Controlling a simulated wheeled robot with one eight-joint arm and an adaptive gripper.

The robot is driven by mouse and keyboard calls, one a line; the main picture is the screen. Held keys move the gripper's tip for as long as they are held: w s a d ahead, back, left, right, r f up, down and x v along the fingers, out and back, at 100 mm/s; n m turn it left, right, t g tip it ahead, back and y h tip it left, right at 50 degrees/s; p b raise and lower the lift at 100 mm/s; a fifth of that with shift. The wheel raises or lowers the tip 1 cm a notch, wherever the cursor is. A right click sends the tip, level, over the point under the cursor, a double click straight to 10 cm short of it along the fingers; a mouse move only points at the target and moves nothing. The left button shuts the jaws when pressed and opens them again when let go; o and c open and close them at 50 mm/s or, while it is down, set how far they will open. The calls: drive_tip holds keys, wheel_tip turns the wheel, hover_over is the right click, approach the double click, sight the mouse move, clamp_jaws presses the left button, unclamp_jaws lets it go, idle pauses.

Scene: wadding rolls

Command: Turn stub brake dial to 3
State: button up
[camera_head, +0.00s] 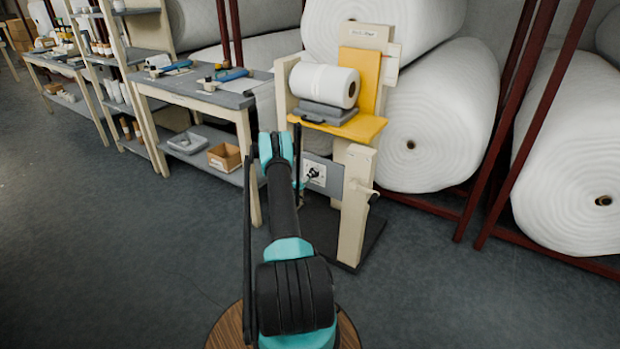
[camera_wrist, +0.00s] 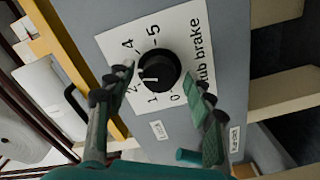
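The stub brake dial (camera_wrist: 160,70) is a black round knob on a white numbered plate (camera_wrist: 188,32). In the wrist view the 0, 1, 2, 4 and 5 show; the 3 seems hidden behind my left finger. A white mark on the knob faces the lower left, roughly toward 1 or 2; I cannot tell exactly. My gripper (camera_wrist: 157,74) is open, with one finger on each side of the knob. Contact with the knob is unclear. In the head view the plate (camera_head: 317,172) sits on a grey panel, and my arm hides most of the gripper.
The panel is on a cream stand with a yellow shelf (camera_head: 365,127) holding a white roll (camera_head: 322,84). A crank handle (camera_head: 371,194) sticks out at the stand's right. A workbench (camera_head: 205,95) stands to the left, and large wadding rolls (camera_head: 440,120) fill the racks behind. The front floor is clear.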

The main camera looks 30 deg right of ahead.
wheel_tip(320, 180, up, 10)
drive_tip(key=shift+r, duration=0.1)
idle(0.7)
